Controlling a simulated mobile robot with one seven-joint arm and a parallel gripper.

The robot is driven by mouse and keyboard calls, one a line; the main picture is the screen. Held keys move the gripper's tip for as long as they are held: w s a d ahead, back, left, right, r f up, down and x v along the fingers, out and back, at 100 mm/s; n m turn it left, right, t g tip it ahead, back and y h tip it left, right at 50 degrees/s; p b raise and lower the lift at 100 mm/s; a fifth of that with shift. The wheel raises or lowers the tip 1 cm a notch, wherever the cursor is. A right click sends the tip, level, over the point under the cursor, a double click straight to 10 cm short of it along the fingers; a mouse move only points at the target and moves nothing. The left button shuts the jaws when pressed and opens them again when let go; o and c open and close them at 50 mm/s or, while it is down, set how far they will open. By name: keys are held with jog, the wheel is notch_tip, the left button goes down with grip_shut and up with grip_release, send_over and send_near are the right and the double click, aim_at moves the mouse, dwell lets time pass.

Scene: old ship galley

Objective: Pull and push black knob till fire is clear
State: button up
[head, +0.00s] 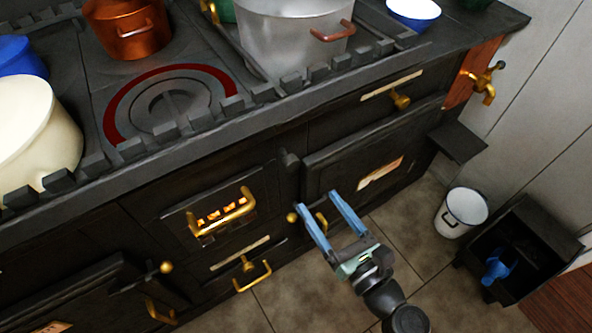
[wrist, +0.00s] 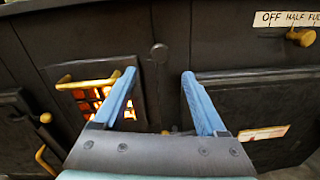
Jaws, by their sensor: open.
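The black knob (head: 289,160) sits on the dark stove front, between the fire grate and the right oven door. In the wrist view the black knob (wrist: 159,53) shows as a dark round end, just beyond and between my fingertips. The fire (head: 222,213) glows orange behind a barred grate left of the knob; it also shows in the wrist view (wrist: 95,97), partly behind my left finger. My gripper (head: 318,200) has two blue fingers spread apart, with nothing between them. It is in front of the stove, below and right of the knob in the head view, apart from it.
A brass bar handle (head: 222,214) crosses the fire grate. Another brass handle (head: 252,277) projects below. A brass knob (head: 400,101) is at upper right. A white bucket (head: 462,212) and black coal box (head: 520,250) stand on the floor at right.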

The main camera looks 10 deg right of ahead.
aim_at(294, 166)
jog(key=b+x, duration=0.1)
jog(key=x, duration=1.1)
jog(key=shift+w+b, duration=0.15)
jog(key=shift+b, duration=0.25)
grip_shut()
dwell(0.8)
